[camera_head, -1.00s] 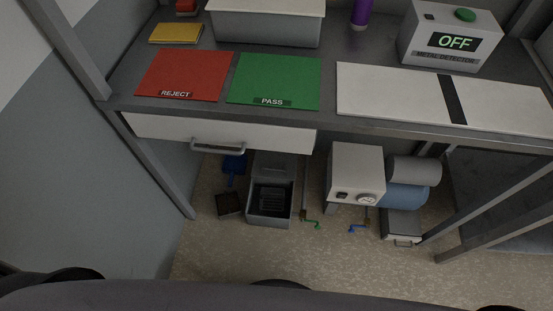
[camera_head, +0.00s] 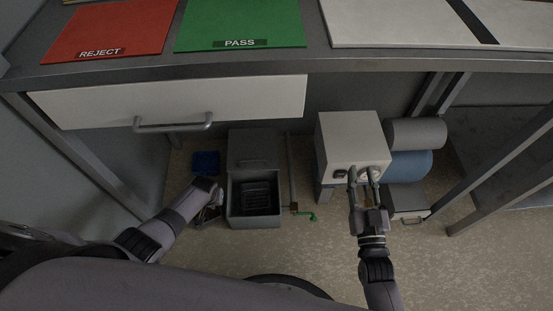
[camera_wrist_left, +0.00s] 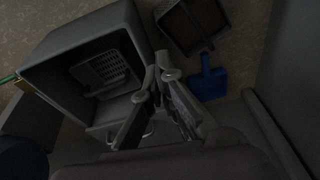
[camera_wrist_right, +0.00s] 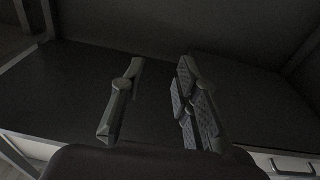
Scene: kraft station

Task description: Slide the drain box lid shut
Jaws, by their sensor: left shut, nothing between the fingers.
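The grey drain box (camera_head: 233,207) stands on the floor under the bench. Its front part is open and shows a slotted basket inside; the open box also fills the upper left of the left wrist view (camera_wrist_left: 60,85). The grey lid (camera_head: 254,147) covers the back part. My left gripper (camera_head: 215,194) is low beside the box's left wall. In the left wrist view (camera_wrist_left: 162,68) its fingertips are together and empty, near the box's edge. A small handle shows behind the fingers. My right gripper (camera_head: 361,174) is open and empty, in front of the white unit.
A blue dustpan (camera_head: 205,163) and a dark tray (camera_wrist_left: 190,25) lie left of the box. A pipe with a green valve handle (camera_head: 312,216) stands close on its right. The white unit (camera_head: 350,140) is farther right. The bench drawer (camera_head: 180,102) hangs above.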

